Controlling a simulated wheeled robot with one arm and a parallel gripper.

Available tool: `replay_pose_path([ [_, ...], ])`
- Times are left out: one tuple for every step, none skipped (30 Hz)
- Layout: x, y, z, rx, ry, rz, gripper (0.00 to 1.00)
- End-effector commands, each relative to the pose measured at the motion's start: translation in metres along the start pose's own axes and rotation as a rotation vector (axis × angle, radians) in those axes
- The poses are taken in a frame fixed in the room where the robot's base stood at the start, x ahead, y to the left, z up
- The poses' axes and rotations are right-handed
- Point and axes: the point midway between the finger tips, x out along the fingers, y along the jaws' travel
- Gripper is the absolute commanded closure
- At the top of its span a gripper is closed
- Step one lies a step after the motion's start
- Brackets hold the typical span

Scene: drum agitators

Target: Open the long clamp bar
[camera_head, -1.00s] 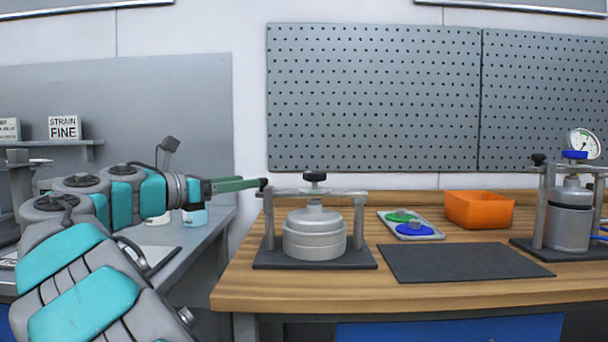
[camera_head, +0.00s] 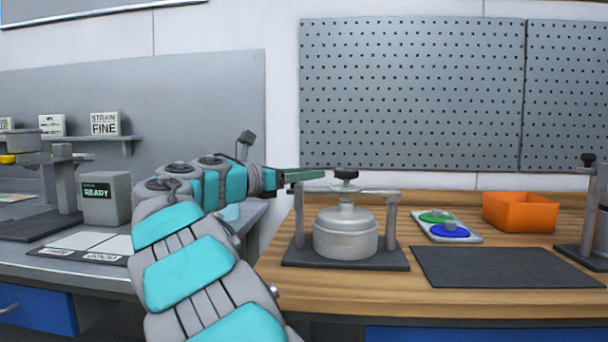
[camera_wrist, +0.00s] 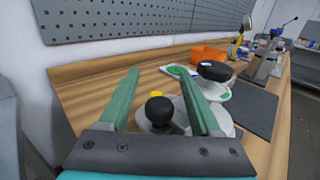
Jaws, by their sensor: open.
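The clamp bar (camera_head: 322,188) is a grey bar lying level across two posts above a lidded metal pot (camera_head: 345,235). A black centre knob (camera_head: 346,174) stands on it. My gripper (camera_head: 325,174), with green fingers, is at the bar's left end, at about knob height, and hides part of that end in the head view. In the wrist view my open gripper (camera_wrist: 160,74) has a black ball knob (camera_wrist: 160,110) between its fingers in the picture; contact cannot be told. The centre knob (camera_wrist: 214,70) shows beyond the right finger.
A tray (camera_head: 478,240) with green and blue pieces, an orange bin (camera_head: 520,212) and a bare dark mat (camera_head: 505,268) lie to the right. A second stand (camera_head: 588,215) is at the right edge. A pegboard (camera_head: 410,95) is behind. A grey box (camera_head: 105,198) stands on the left bench.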

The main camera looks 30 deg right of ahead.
Motion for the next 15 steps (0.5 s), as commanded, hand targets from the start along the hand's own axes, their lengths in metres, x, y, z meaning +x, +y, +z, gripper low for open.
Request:
replay_pose_path([
  [-0.0002, 0.0, 0.0001, 0.0, 0.0, 0.0, 0.35],
  [-0.0003, 0.0, 0.0001, 0.0, 0.0, 0.0, 0.35],
  [-0.0003, 0.0, 0.0001, 0.0, 0.0, 0.0, 0.39],
  [-0.0003, 0.0, 0.0, 0.0, 0.0, 0.0, 0.42],
  [-0.0004, 0.0, 0.0, 0.0, 0.0, 0.0, 0.46],
  [-0.0004, 0.0, 0.0, 0.0, 0.0, 0.0, 0.5],
  [-0.0004, 0.0, 0.0, 0.0, 0.0, 0.0, 0.53],
  [-0.0004, -0.0001, 0.0, 0.0, 0.0, 0.0, 0.57],
  [-0.0004, -0.0001, 0.0, 0.0, 0.0, 0.0, 0.61],
  [-0.0004, -0.0001, 0.0, 0.0, 0.0, 0.0, 0.65],
  [-0.0004, -0.0001, 0.0, 0.0, 0.0, 0.0, 0.68],
  [-0.0005, -0.0001, 0.0, 0.0, 0.0, 0.0, 0.73],
  [-0.0005, -0.0001, 0.0, 0.0, 0.0, 0.0, 0.76],
  [-0.0005, -0.0001, 0.0, 0.0, 0.0, 0.0, 0.79],
  [-0.0005, -0.0001, 0.0, 0.0, 0.0, 0.0, 0.84],
])
